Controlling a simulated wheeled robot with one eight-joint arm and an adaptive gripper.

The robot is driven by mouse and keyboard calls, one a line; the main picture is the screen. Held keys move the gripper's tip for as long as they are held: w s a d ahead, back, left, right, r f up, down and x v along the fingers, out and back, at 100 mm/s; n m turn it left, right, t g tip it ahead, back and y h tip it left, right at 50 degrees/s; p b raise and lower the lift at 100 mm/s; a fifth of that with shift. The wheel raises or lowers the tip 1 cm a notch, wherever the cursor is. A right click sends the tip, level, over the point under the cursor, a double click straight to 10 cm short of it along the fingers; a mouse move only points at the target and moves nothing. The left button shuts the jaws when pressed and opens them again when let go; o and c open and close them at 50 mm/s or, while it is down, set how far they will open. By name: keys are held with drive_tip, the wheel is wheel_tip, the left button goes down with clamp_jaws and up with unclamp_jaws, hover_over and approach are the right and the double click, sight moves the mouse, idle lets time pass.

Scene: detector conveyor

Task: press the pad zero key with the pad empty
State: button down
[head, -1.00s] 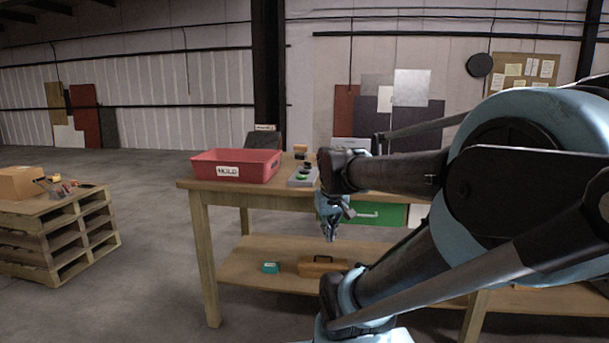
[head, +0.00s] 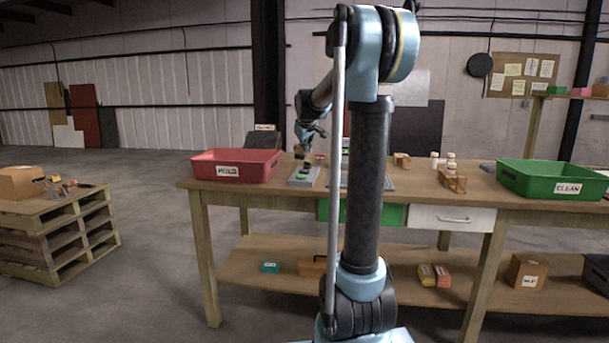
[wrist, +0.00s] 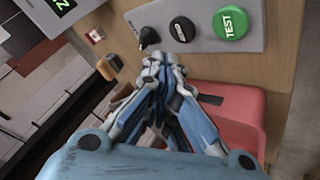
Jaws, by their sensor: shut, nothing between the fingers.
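A grey control box (head: 303,177) sits on the bench beside the red bin. In the wrist view it carries a green TEST button (wrist: 231,22), a black key (wrist: 183,29) with a small label too blurred to read surely, and a black knob (wrist: 148,37). My gripper (wrist: 160,66) is shut and empty, its tips just beside the black key and the knob; contact cannot be told. In the head view my gripper (head: 306,158) hangs over the box's far part. A flat grey plate (head: 404,183) lies right of the box, partly hidden by my arm; its visible part is bare.
The red HOLD bin (head: 237,166) stands close left of the box and shows below it in the wrist view (wrist: 228,112). A green CLEAN bin (head: 552,180) is at the right. Small bottles (head: 450,165) stand between. A pallet (head: 60,235) is at the far left.

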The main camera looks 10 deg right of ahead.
drive_tip(key=w+r+n, duration=0.1)
drive_tip(key=w, duration=0.5)
drive_tip(key=shift+a+t, duration=0.3)
drive_tip(key=shift+t, duration=0.1)
drive_tip(key=shift+f, duration=0.1)
drive_tip(key=shift+f, duration=4.3)
drive_tip(key=shift+f, duration=0.8)
drive_tip(key=shift+r, duration=0.85)
drive_tip(key=shift+r, duration=2.55)
